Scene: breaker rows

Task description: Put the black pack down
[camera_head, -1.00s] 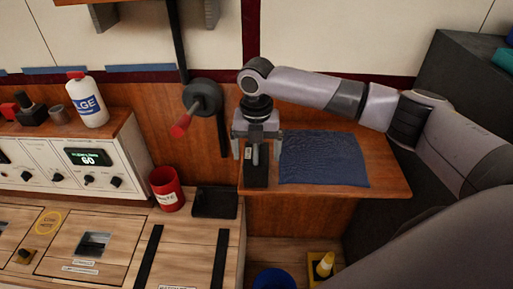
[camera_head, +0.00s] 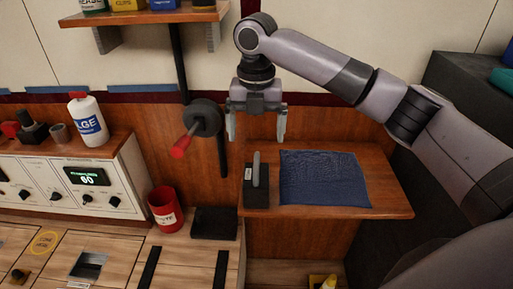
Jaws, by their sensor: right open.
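The black pack (camera_head: 256,198) stands on the wooden side shelf, near its left end, with a grey upright handle (camera_head: 257,170) on top and a small pale label on its front. My right gripper (camera_head: 256,138) is above it, pointing down, with its two fingers apart and nothing between them. There is a gap between the fingertips and the handle. My left gripper is not in view.
A dark blue cloth (camera_head: 325,178) lies right of the pack on the shelf (camera_head: 385,200). A black lever with a red grip (camera_head: 184,147) sticks out at left. A red cup (camera_head: 164,209) and a black tray (camera_head: 214,223) stand on the lower counter.

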